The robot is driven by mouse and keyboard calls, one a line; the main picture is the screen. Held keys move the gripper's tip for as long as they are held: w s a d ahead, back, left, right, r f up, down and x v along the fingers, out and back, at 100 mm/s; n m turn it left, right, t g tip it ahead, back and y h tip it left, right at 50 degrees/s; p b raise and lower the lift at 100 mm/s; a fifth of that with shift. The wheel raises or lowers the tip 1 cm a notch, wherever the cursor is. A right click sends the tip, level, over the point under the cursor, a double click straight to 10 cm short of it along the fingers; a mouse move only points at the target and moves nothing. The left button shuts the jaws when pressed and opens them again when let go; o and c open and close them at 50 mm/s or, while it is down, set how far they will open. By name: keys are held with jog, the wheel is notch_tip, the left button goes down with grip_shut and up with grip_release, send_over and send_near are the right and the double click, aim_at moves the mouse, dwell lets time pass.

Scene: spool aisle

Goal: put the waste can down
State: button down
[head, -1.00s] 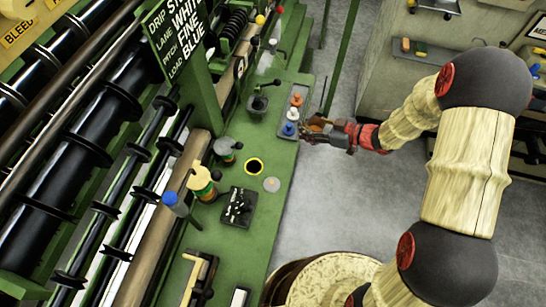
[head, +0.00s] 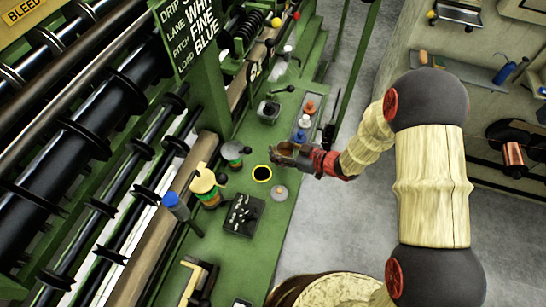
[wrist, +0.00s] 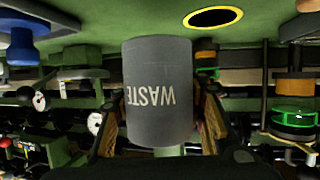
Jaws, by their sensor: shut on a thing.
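The waste can is a dark grey cylinder marked WASTE (wrist: 158,92), shown upside down in the wrist view between my gripper's two fingers (wrist: 158,125). In the head view my gripper (head: 300,158) is shut on the can (head: 286,149), whose open brownish top shows. That ring also shows in the wrist view (wrist: 213,17). I cannot tell whether the can's base touches the bench.
The tray with red, white and blue knobs (head: 305,122) is close above the can. Rollers fill the left. Grey floor lies right of the bench.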

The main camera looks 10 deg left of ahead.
jog(key=shift+s+a+f, duration=0.1)
jog(key=shift+a+f, duration=0.2)
jog(key=shift+f, duration=0.05)
notch_tip(320, 180, down, 3)
jog(key=shift+f+b, duration=0.15)
jog(key=shift+b, duration=0.9)
jog(key=shift+a, duration=0.1)
jog(key=c, duration=1.1)
grip_release()
jog(key=shift+o, duration=0.2)
jog(key=shift+d+r, duration=0.2)
jog(key=shift+d, duration=0.05)
jog(key=p+v, duration=0.3)
jog(key=v, duration=0.8)
jog(key=shift+s+d+r, duration=0.15)
jog(key=shift+d, duration=0.1)
